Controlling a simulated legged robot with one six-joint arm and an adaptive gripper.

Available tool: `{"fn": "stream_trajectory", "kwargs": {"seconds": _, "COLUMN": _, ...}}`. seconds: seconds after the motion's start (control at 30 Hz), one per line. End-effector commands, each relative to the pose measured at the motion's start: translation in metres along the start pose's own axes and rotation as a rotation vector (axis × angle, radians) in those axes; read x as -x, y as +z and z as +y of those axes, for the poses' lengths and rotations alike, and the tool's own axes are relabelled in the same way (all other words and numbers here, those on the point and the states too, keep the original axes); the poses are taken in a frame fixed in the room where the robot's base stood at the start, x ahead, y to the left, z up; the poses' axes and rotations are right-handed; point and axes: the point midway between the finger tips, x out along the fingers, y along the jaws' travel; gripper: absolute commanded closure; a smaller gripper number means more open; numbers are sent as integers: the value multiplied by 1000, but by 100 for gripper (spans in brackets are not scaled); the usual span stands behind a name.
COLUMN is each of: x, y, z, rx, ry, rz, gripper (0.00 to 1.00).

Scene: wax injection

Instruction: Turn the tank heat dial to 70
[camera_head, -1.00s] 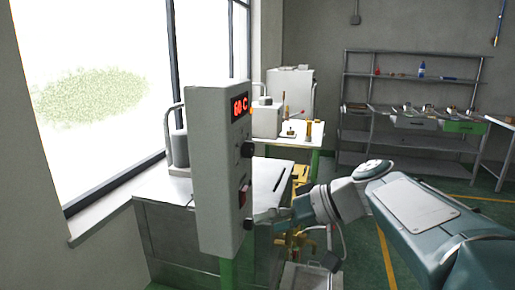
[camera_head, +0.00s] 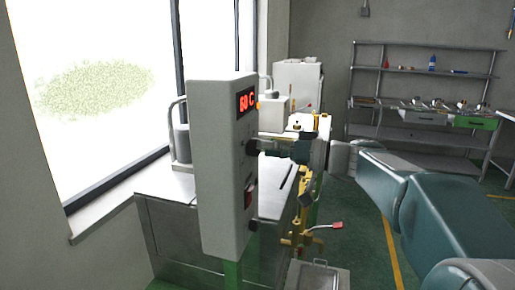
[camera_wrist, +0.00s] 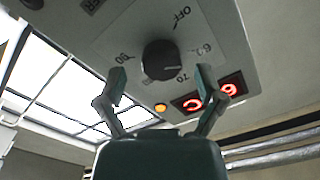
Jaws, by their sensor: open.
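The tank heat dial (camera_wrist: 160,59) is a round black knob on a grey panel, with OFF, 60, 70 and a further mark printed around it in the wrist view. I cannot clearly tell which mark its pointer meets. My gripper (camera_wrist: 163,78) is open, one finger on each side of the dial, with visible gaps to it. In the head view my gripper (camera_head: 258,147) is at the front of the control box (camera_head: 222,175), level with the dial, which it largely hides. The red display (camera_head: 247,100) appears to read 60 C.
An amber lamp (camera_wrist: 161,107) sits beside the display in the wrist view. A red switch (camera_head: 250,193) and a lower black knob (camera_head: 252,225) are below the dial. A metal cabinet (camera_head: 165,225) stands behind the box, and a shelf rack (camera_head: 420,92) is farther back.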

Motion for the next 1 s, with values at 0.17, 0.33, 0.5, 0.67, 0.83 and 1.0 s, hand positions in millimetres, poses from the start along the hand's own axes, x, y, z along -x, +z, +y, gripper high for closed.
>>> {"fn": "stream_trajectory", "kwargs": {"seconds": 0.17, "x": -18, "y": 0, "z": 0, "rx": 0, "ry": 0, "rz": -1, "gripper": 13}}
{"fn": "stream_trajectory", "kwargs": {"seconds": 0.33, "x": -22, "y": 0, "z": 0, "rx": 0, "ry": 0, "rz": 0, "gripper": 13}}
{"fn": "stream_trajectory", "kwargs": {"seconds": 0.5, "x": -21, "y": 0, "z": 0, "rx": 0, "ry": 1, "rz": 0, "gripper": 26}}
{"fn": "stream_trajectory", "kwargs": {"seconds": 0.67, "x": -21, "y": 0, "z": 0, "rx": 0, "ry": 1, "rz": -1, "gripper": 95}}
{"fn": "stream_trajectory", "kwargs": {"seconds": 0.83, "x": -21, "y": 1, "z": 0, "rx": -1, "ry": 2, "rz": 0, "gripper": 95}}
{"fn": "stream_trajectory", "kwargs": {"seconds": 1.0, "x": -21, "y": 1, "z": 0, "rx": -20, "ry": 3, "rz": 0, "gripper": 95}}
